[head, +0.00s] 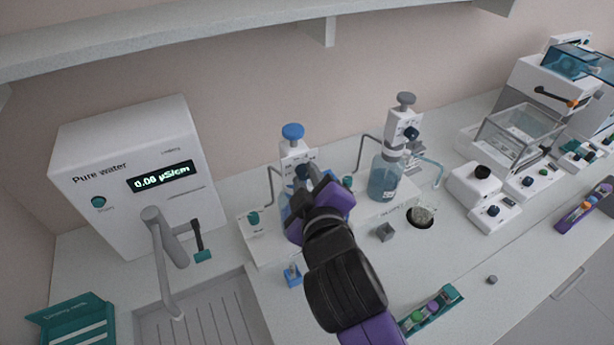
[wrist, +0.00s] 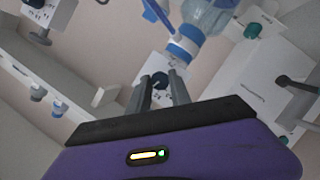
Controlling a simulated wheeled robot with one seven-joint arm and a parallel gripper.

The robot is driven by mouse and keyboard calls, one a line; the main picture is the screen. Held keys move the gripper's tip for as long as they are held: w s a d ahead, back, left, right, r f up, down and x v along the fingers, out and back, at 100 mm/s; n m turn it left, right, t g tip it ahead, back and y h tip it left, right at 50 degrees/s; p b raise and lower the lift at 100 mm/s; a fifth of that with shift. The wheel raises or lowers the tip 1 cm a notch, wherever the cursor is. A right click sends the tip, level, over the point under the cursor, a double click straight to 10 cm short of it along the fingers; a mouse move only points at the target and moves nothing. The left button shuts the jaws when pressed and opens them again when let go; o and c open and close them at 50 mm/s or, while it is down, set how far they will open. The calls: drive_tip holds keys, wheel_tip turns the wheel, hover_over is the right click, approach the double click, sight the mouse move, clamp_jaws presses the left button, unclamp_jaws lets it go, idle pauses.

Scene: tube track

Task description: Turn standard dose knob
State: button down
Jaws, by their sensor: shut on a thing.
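A white dispenser head with a blue top (head: 293,132) stands on a bottle at the centre of the head view. In the wrist view, its white body (wrist: 150,66) carries a small dark round dose knob (wrist: 160,81). My gripper (head: 312,186) is in front of this dispenser and hides most of its bottle. In the wrist view, my gripper's two fingertips (wrist: 160,84) sit on either side of the knob, closed on it. A clear bottle with a blue collar (wrist: 184,47) shows beside the fingers. The dispenser's lettering is too small to read.
A second dispenser with a grey top (head: 404,99) stands on a bottle to the right. The pure water unit (head: 135,180) and its tap (head: 162,250) are on the left.

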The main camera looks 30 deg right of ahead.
drive_tip(key=shift+f, duration=0.15)
drive_tip(key=c, duration=1.2)
unclamp_jaws()
drive_tip(key=shift+v, duration=3.95)
